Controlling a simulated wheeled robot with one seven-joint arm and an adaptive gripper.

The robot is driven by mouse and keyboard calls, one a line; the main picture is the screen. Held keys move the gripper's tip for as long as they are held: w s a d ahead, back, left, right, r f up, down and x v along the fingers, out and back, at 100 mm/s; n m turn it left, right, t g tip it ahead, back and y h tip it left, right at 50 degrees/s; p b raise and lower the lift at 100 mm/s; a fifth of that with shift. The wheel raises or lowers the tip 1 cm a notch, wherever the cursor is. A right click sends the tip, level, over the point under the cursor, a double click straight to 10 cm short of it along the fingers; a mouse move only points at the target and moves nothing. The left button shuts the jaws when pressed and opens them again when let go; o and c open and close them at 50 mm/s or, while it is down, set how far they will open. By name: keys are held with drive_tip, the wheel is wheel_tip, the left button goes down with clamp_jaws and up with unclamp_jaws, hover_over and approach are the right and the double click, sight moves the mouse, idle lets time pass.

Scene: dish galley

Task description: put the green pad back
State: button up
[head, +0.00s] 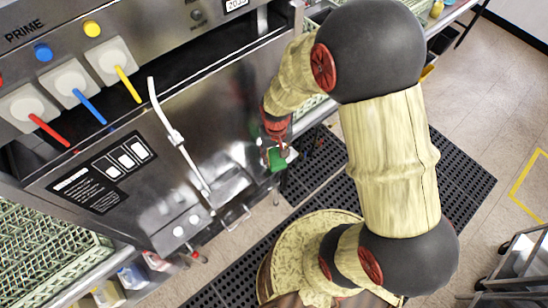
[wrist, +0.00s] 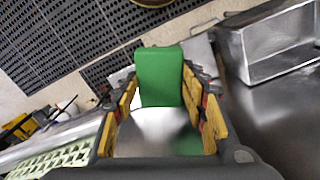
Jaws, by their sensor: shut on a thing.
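The green pad (wrist: 160,75) is between the two yellow-lined fingers of my gripper (wrist: 163,95) in the wrist view, and the gripper is shut on it. In the head view the pad (head: 276,161) shows as a small green patch below my gripper (head: 277,147), in front of the steel machine's right end. A pale, shiny area lies just below the green in the wrist view; I cannot tell what it belongs to. The pad's lower part is partly hidden. No clear place for the pad can be made out.
The steel dish machine (head: 130,180) with a long lever (head: 178,136) stands left of my gripper. A green rack (head: 45,250) sits at lower left. Black mats (head: 465,185) cover the floor. A steel bin (wrist: 268,45) is at upper right in the wrist view.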

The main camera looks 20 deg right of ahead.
sight(274, 158)
drive_tip(key=shift+w+d+f, duration=0.1)
drive_tip(key=shift+w+f, duration=0.7)
drive_tip(key=shift+f, duration=0.3)
drive_tip(key=shift+w+f, duration=0.1)
drive_tip(key=shift+f, duration=1.4)
drive_tip(key=shift+f, duration=0.15)
drive_tip(key=o, duration=1.1)
